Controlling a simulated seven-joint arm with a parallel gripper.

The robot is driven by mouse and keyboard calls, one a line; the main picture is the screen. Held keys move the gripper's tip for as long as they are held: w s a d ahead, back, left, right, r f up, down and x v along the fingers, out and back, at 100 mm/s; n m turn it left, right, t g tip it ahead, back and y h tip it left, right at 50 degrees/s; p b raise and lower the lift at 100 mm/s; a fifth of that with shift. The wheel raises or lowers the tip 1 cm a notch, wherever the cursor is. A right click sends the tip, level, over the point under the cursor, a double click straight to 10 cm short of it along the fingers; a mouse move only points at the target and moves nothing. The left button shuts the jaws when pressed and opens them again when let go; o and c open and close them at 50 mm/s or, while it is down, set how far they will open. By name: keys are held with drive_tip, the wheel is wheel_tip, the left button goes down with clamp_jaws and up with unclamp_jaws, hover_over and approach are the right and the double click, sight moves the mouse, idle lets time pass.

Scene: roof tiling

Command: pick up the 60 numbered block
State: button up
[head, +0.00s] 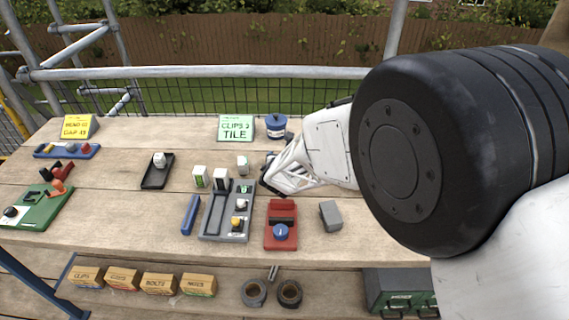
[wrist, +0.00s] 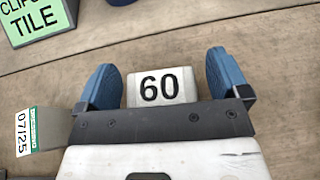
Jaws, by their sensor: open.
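The 60 numbered block (wrist: 160,88) is pale grey with a black "60" on its face. In the wrist view it stands between the two blue fingers of my gripper (wrist: 163,74), with a gap on each side. The gripper is open and does not hold it. In the head view my gripper (head: 273,178) is low over the bench, right of the white block with a green label (head: 242,164). I cannot make out the 60 block in the head view; my gripper seems to hide it.
The white block with a green label (wrist: 38,131) is left of the gripper. A green sign (head: 236,127) and a blue pot (head: 276,125) stand behind. A grey tray (head: 212,222), a red fixture (head: 281,208) and a grey block (head: 330,215) are nearer the front.

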idle(0.3)
drive_tip(key=c, duration=1)
drive_tip(key=shift+r, duration=5)
